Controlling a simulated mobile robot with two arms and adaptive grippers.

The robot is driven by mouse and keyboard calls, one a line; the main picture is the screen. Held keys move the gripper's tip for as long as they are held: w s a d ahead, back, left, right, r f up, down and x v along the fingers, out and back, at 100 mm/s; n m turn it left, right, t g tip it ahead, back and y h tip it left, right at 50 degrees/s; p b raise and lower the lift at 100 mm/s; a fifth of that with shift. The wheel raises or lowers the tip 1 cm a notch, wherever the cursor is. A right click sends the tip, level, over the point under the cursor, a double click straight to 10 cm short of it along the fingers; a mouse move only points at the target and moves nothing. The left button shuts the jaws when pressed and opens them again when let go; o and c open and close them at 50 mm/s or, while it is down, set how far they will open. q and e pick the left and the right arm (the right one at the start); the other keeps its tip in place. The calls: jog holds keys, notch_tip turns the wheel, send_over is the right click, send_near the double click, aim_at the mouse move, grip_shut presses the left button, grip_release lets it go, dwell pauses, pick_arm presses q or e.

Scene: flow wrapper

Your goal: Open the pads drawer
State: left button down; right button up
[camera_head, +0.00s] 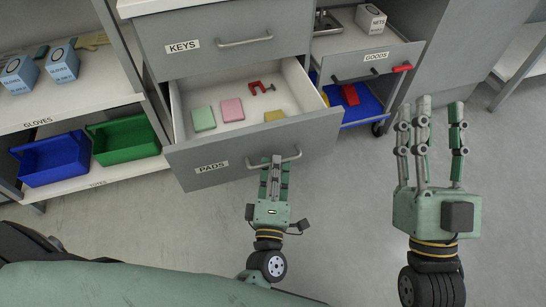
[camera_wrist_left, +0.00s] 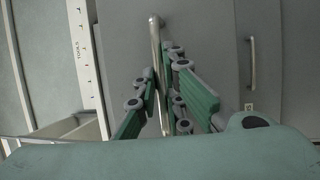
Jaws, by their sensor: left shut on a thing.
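The pads drawer (camera_head: 254,147), grey with a "PADS" label, is pulled out from the cabinet in the head view. Inside it lie a green pad (camera_head: 204,118), a pink pad (camera_head: 232,109), a yellow pad (camera_head: 274,117) and a red item (camera_head: 257,88). My left gripper (camera_head: 275,163) is shut on the drawer's bar handle (camera_head: 291,156). In the left wrist view the handle (camera_wrist_left: 155,45) runs between the fingers of the gripper (camera_wrist_left: 166,100). My right gripper (camera_head: 430,112) is raised to the right of the drawer, fingers apart and empty.
The keys drawer (camera_head: 222,37) above is closed. The goods drawer (camera_head: 364,62) to the right is pulled out, above a blue bin (camera_head: 364,106). Left shelves hold blue (camera_head: 50,160) and green (camera_head: 124,138) bins. The floor (camera_head: 335,190) in front is clear.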

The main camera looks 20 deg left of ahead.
dwell(0.3)
pick_arm(q)
jog(key=c, duration=1.9)
grip_release()
jog(key=shift+o, duration=0.2)
jog(key=shift+s, duration=0.1)
jog(key=v, duration=1.2)
jog(key=shift+d, duration=0.1)
